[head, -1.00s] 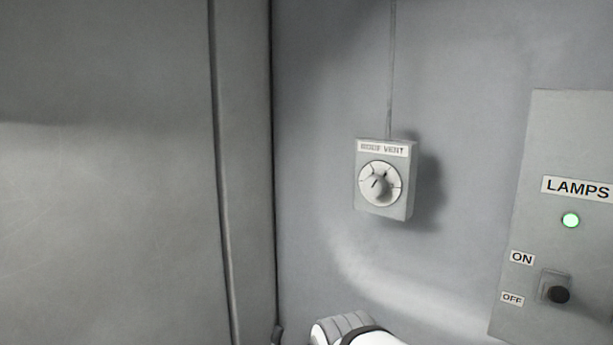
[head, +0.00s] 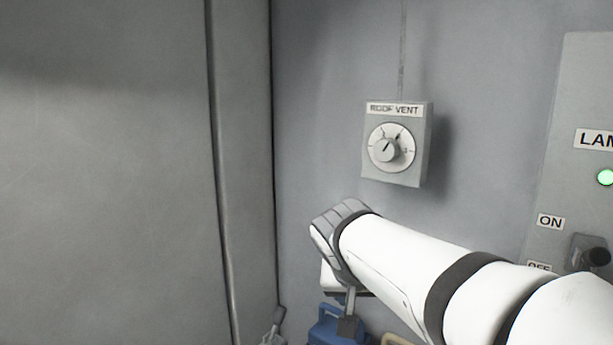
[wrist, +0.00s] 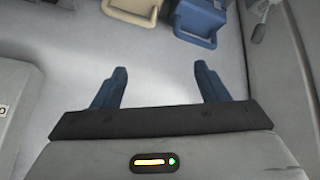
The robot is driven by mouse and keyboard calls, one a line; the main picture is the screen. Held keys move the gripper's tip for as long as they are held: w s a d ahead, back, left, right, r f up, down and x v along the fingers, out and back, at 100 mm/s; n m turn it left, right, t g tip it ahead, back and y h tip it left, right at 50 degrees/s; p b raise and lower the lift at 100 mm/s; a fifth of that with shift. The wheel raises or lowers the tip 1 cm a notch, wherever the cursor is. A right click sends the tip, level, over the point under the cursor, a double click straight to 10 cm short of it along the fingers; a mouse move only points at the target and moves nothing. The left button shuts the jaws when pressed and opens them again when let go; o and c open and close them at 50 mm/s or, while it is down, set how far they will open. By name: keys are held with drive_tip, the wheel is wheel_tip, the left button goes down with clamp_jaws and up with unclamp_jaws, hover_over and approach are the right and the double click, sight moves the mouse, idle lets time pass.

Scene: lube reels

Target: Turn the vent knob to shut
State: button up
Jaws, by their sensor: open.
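The vent knob (head: 386,149) is a small grey knob on a round white dial, on a grey box labelled ROOF VENT (head: 425,150) fixed to the wall. Its pointer mark slants up and to the right. My white arm reaches in from the lower right of the head view, below the box and apart from it. My gripper (wrist: 160,88) shows in the wrist view with two blue fingers spread wide and nothing between them. It faces down toward the floor. The knob is not in the wrist view.
The lamps panel (head: 567,130), with a lit green light (head: 605,177) and a black switch (head: 598,257), stands right of the vent box. A blue container (head: 325,328) and a beige one (wrist: 131,10) are on the floor below. A grey surface (head: 110,180) fills the left.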

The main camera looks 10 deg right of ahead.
drive_tip(key=w+d+r+m+t+h+b, duration=0.35)
drive_tip(key=w+r+m+b, duration=0.25)
drive_tip(key=w+r, duration=0.25)
drive_tip(key=m+t+h+b, duration=0.3)
drive_tip(key=m+h+b, duration=0.25)
drive_tip(key=m, duration=0.25)
approach(383, 151)
drive_tip(key=x, duration=0.2)
drive_tip(key=shift+g+h, duration=0.25)
drive_tip(key=shift+h, duration=0.05)
drive_tip(key=p+x, duration=0.1)
drive_tip(key=x, duration=0.7)
drive_tip(key=shift+w+a+f+p, duration=0.1)
drive_tip(key=shift+a+p, duration=0.05)
drive_tip(key=shift+p, duration=0.15)
drive_tip(key=shift+c, duration=0.4)
